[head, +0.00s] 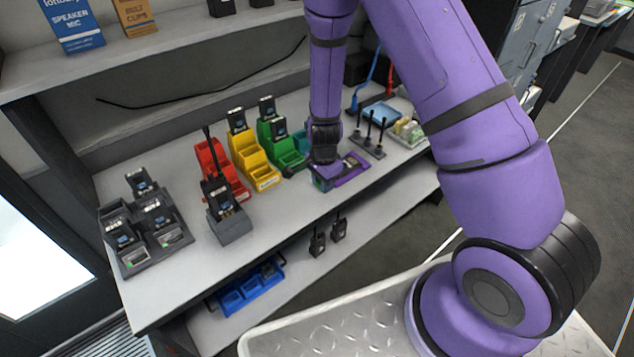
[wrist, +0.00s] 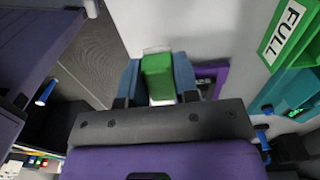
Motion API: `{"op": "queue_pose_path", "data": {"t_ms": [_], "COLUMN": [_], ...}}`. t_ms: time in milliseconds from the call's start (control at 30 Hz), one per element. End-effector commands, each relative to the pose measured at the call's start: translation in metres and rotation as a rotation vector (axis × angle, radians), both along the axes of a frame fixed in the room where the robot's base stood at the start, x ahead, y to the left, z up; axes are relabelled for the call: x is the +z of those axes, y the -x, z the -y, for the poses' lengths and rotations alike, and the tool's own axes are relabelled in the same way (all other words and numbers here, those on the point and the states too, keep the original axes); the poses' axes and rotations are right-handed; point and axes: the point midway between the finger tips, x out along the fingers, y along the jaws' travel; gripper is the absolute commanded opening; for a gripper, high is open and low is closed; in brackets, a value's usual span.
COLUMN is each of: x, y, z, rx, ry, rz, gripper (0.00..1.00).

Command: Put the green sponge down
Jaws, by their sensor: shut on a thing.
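The green sponge (wrist: 158,78) is between the two blue fingers of my gripper (wrist: 158,82) in the wrist view. The gripper is shut on it, and a pale edge shows at the sponge's far end. In the head view my gripper (head: 322,181) is low over the front part of the counter (head: 276,215), at the left end of a purple tray (head: 352,170). The purple tray also shows in the wrist view (wrist: 220,78), just right of the fingers. I cannot tell whether the sponge touches the counter.
Red (head: 221,172), yellow (head: 251,163) and green (head: 281,151) bins stand left of my gripper. A charger with a radio (head: 228,222) and a multi-slot charger (head: 145,235) are farther left. Black antennas (head: 370,140) stand to the right. Counter front is clear.

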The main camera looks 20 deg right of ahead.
Motion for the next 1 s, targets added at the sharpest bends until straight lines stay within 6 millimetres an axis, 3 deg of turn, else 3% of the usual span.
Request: {"op": "queue_pose_path", "data": {"t_ms": [100, 300, 633, 1000], "x": [-0.002, -0.004, -0.037, -0.041], "y": [-0.023, -0.038, -0.038, -0.038], "z": [-0.002, -0.004, -0.003, -0.003], "rx": [-0.001, 0.000, -0.002, -0.001], "ry": [0.000, 0.000, 0.000, 0.000], "rz": [0.002, 0.000, -0.002, -0.001], "gripper": [0.03, 0.03, 0.03, 0.03]}}
